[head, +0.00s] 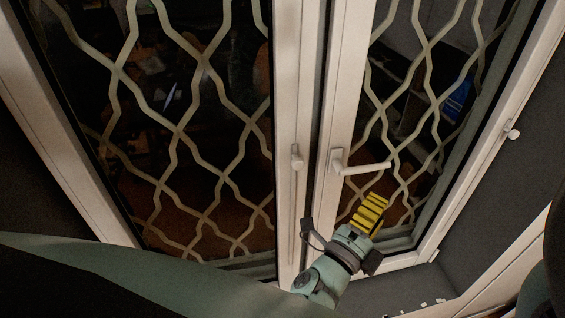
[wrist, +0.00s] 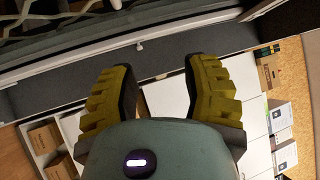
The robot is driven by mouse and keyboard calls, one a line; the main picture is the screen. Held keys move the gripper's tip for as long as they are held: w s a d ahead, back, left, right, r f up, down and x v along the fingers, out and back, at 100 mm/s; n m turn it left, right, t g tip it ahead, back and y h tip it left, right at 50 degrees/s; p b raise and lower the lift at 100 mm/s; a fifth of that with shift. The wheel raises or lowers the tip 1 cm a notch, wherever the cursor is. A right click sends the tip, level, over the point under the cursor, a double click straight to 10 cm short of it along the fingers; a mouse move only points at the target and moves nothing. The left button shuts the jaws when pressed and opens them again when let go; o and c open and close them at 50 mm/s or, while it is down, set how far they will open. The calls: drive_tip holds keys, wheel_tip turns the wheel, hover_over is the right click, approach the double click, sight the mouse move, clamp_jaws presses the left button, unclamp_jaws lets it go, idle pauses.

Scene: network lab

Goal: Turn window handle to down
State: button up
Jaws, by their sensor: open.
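The white window handle (head: 362,168) is on the frame of the right window leaf in the head view. Its lever points to the right, roughly level, with its free end over the grille. My gripper (head: 376,199) is just below the lever, apart from it in the picture, with its yellow fingers pointing up and right. In the wrist view my gripper (wrist: 160,64) is open, with nothing between its two yellow fingers.
A small white fitting (head: 512,133) is on the right frame. Wavy metal grilles (head: 180,130) fill both panes. Cardboard boxes (wrist: 45,138) and white cabinets (wrist: 158,98) show in the wrist view.

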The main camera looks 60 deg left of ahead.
sight(373, 165)
drive_tip(key=s+a+f+g+y, duration=0.2)
drive_tip(key=s+a+f+g, duration=0.1)
drive_tip(key=a+f, duration=0.1)
drive_tip(key=shift+t+y, duration=0.3)
drive_tip(key=p+x, duration=0.2)
drive_tip(key=x, duration=1.1)
drive_tip(key=shift+w+a+r, duration=0.1)
drive_tip(key=shift+w+a, duration=0.1)
drive_tip(key=shift+p+x, duration=0.35)
drive_tip(key=shift+x, duration=0.6)
drive_tip(key=shift+c, duration=0.2)
clamp_jaws()
